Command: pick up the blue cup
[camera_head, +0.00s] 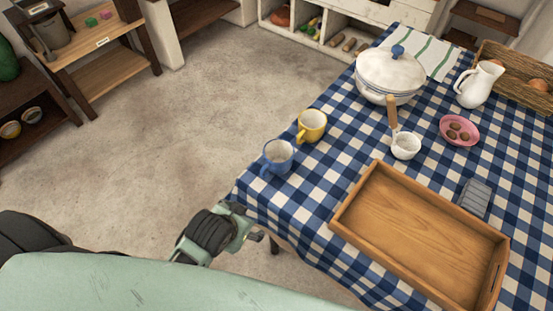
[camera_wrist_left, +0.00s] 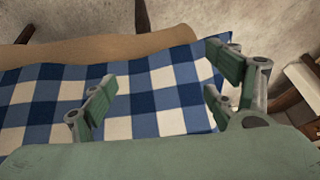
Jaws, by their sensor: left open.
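The blue cup (camera_head: 278,157) stands upright near the left edge of the checked table, its handle toward the lower left. My left gripper (camera_head: 243,222) is below it in the head view, beside the table's edge and apart from the cup. In the left wrist view the fingers of my left gripper (camera_wrist_left: 168,88) are spread wide with nothing between them. The checked cloth shows behind them, and I cannot make out the cup there. My right gripper is not in view.
A yellow cup (camera_head: 311,125) stands just behind the blue one. A wooden tray (camera_head: 352,195) lies to the right. Cloth around the blue cup's front is clear.

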